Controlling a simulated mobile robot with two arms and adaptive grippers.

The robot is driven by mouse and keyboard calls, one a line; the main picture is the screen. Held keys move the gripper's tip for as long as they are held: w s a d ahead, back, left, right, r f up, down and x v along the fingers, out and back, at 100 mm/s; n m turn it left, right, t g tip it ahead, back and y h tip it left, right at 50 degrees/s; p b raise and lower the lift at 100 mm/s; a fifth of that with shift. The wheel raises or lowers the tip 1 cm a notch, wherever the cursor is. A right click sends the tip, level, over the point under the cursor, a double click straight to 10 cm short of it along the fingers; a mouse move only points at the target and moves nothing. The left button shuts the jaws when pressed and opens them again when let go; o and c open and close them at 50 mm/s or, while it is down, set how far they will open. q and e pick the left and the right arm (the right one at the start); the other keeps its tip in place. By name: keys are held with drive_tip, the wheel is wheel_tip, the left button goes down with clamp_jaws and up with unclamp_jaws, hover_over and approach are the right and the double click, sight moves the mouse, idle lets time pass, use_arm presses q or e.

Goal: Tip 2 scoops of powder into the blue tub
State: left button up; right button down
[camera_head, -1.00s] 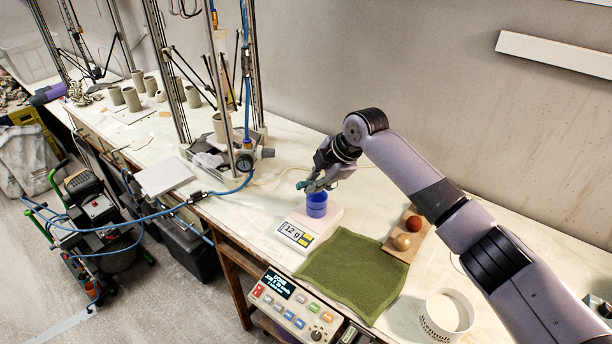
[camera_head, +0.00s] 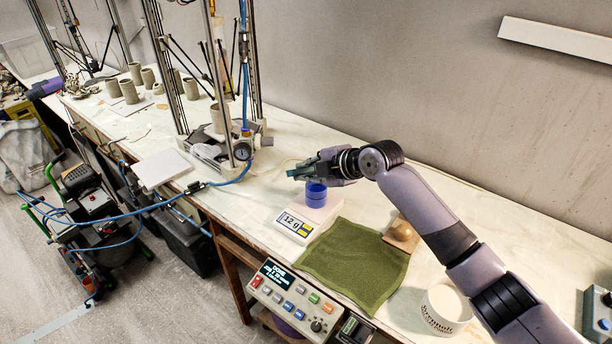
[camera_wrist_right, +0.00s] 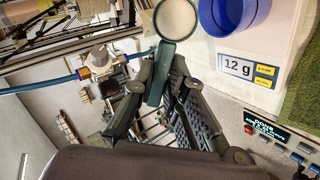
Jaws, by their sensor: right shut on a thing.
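The blue tub (camera_head: 316,194) stands upright on a white scale (camera_head: 296,225) that reads 12 g. It also shows at the top of the right wrist view (camera_wrist_right: 228,14). My right gripper (camera_head: 322,166) is shut on the handle of a teal scoop (camera_head: 299,172). In the right wrist view the scoop (camera_wrist_right: 159,84) has a round bowl filled with pale powder (camera_wrist_right: 177,18). The bowl is left of the tub there, apart from it. In the head view the gripper is just above and behind the tub. The tub's inside is mostly hidden. My left gripper is not in view.
A green cloth (camera_head: 354,262) lies right of the scale. A wooden board with a ball (camera_head: 403,231) is beyond it, partly behind my arm. A white round container (camera_head: 446,312) stands at the front right. A control box (camera_head: 300,300) is at the table edge. A metal frame (camera_head: 225,150) stands left.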

drive_tip(key=shift+s+f+m+t+y+b, duration=0.15)
drive_tip(key=shift+t+y+b, duration=0.1)
drive_tip(key=shift+t+b, duration=0.5)
drive_tip(key=shift+f+m+t+y+b, duration=0.2)
drive_tip(key=shift+t+b, duration=0.25)
drive_tip(key=shift+b, duration=0.45)
drive_tip(key=t+b, duration=0.1)
drive_tip(key=b, duration=0.1)
drive_tip(key=shift+y+b, duration=0.35)
drive_tip(key=shift+r, duration=0.3)
